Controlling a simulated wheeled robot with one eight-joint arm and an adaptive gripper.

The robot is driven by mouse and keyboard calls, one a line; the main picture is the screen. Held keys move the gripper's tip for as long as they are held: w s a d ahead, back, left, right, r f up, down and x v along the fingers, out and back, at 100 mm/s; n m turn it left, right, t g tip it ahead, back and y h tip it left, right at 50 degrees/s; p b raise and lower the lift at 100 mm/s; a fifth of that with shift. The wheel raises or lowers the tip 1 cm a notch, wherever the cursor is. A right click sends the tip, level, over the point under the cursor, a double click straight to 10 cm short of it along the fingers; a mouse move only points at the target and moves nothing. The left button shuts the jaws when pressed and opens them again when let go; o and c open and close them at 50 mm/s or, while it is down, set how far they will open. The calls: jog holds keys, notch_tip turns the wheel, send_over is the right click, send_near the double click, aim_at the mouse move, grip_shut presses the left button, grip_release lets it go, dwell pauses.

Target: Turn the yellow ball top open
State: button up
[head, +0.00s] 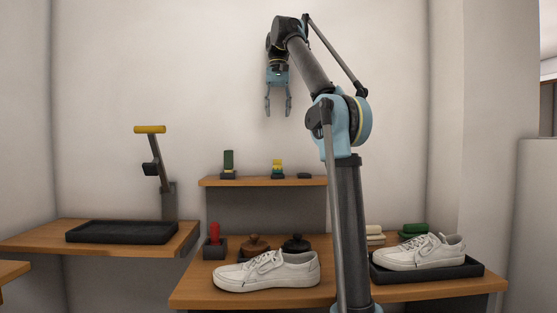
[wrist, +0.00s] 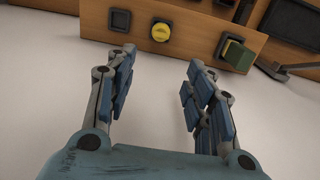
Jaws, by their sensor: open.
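A small yellow-topped piece (head: 277,167) stands on the narrow wall shelf, with a dark base and some green below the yellow. In the wrist view its rounded yellow top (wrist: 161,32) shows from above, on a dark square base. I cannot tell whether the top is open or shut. My gripper (head: 278,108) hangs fingers down, open and empty, well above the shelf near the wall. In the wrist view my two fingers (wrist: 160,85) are spread with nothing between them, and the yellow top is beyond them, apart.
On the shelf (head: 245,181), a dark green block (head: 229,160) and a flat dark piece (head: 304,176) flank the yellow-topped piece. A yellow-handled lever (head: 155,150) rises at left behind a black tray (head: 122,232). White shoes (head: 268,271) are on the bench below. The air above the shelf is clear.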

aim_at(277, 164)
notch_tip(277, 164, down, 17)
jog(key=shift+f, duration=0.15)
dwell(0.8)
jog(key=c, duration=1.1)
jog(key=shift+d, duration=0.1)
